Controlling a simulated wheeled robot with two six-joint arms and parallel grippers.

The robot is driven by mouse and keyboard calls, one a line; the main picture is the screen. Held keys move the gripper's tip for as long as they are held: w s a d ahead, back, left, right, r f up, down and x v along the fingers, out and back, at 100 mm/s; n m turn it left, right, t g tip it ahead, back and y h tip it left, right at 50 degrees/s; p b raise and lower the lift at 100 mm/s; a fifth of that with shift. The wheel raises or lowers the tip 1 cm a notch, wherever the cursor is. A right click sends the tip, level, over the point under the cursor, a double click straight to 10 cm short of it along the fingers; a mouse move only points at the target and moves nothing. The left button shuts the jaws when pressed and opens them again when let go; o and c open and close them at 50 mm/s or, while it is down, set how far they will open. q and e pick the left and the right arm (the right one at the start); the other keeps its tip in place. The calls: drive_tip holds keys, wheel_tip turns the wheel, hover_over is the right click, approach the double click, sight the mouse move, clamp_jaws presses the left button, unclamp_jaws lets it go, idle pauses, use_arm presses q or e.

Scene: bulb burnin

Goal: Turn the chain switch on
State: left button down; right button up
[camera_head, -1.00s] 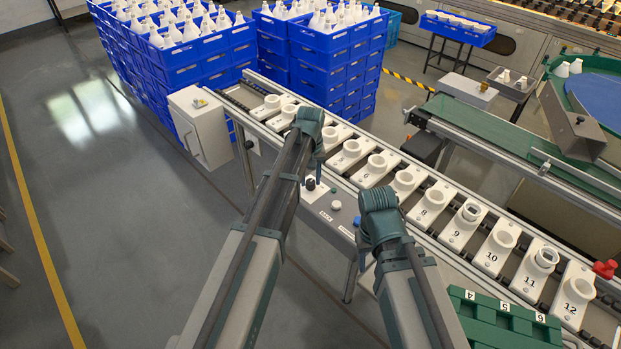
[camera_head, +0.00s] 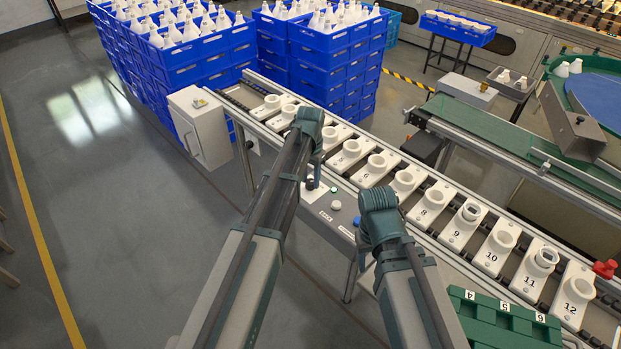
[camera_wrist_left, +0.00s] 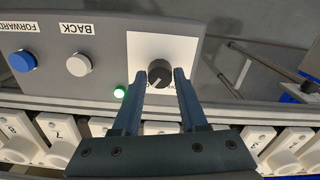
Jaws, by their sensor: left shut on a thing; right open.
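The chain switch is a black rotary knob (camera_wrist_left: 159,76) on a white square plate (camera_wrist_left: 180,48) of a grey control panel (camera_wrist_left: 110,60). My left gripper (camera_wrist_left: 160,80) is shut on the knob, one finger on each side, in the left wrist view. A small lamp (camera_wrist_left: 119,92) beside the plate glows green; it also shows in the head view (camera_head: 334,190). In the head view my left arm's end largely hides the knob. My right gripper (camera_head: 380,212) hangs beside the panel's right end, apart from the switch; its fingers are hidden beneath the wrist.
A white BACK button (camera_wrist_left: 79,64) and a blue FORWARD button (camera_wrist_left: 22,61) share the panel. Behind it runs a conveyor with numbered white socket carriers (camera_head: 429,205). A green block (camera_head: 495,325) stands near right.

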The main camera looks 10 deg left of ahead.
sight(311, 182)
use_arm(q)
drive_tip(key=shift+m, duration=0.3)
drive_tip(key=shift+c, duration=2.2)
unclamp_jaws()
drive_tip(key=shift+r, duration=0.1)
wheel_tip(311, 182, up, 14)
drive_tip(key=p, duration=1.3)
drive_tip(key=shift+p, duration=0.4)
use_arm(e)
wheel_tip(311, 182, up, 14)
use_arm(q)
drive_tip(key=shift+f, duration=0.2)
use_arm(e)
drive_tip(key=shift+f, duration=0.15)
use_arm(q)
drive_tip(key=shift+s, duration=0.1)
